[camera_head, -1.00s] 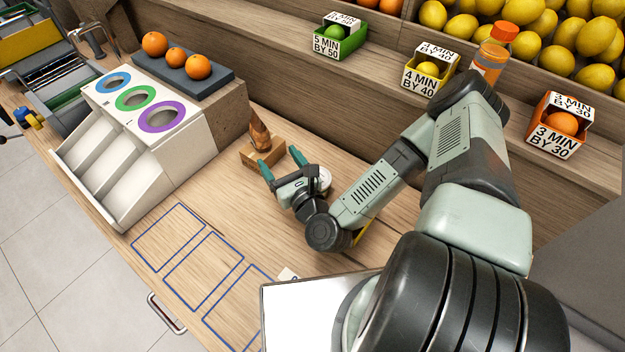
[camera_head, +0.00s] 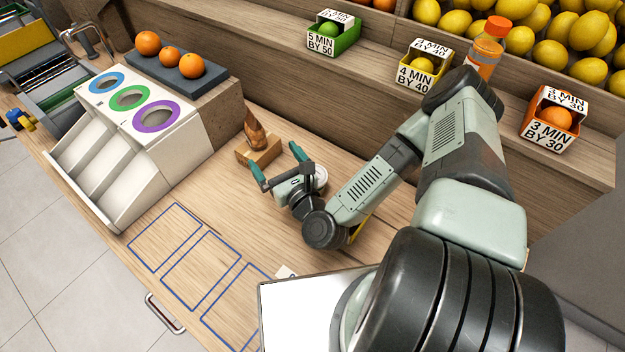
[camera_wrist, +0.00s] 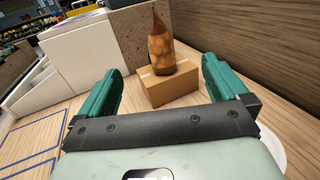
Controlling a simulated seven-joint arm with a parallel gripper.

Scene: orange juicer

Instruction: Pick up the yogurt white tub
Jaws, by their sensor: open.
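My gripper (camera_head: 277,163) is open and empty, low over the wooden counter. Its two green fingers (camera_wrist: 162,90) point toward a small cardboard box (camera_head: 270,150) with a brown, pointed, bottle-like object (camera_head: 254,130) on top. In the wrist view the box (camera_wrist: 170,90) and the brown object (camera_wrist: 160,48) stand ahead, between the fingers and beyond them. A white round thing (camera_head: 321,177) shows beside my wrist, and its pale edge shows at the lower right of the wrist view (camera_wrist: 271,150). I cannot tell whether it is the yogurt tub; no tub is clearly seen.
A white dispenser (camera_head: 85,165) with coloured rings stands left, near a dark slab (camera_head: 205,82) with oranges. Blue outlined rectangles (camera_head: 200,272) mark the front counter. Labelled fruit boxes (camera_head: 332,38) and an orange bottle (camera_head: 484,55) sit on the back ledge.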

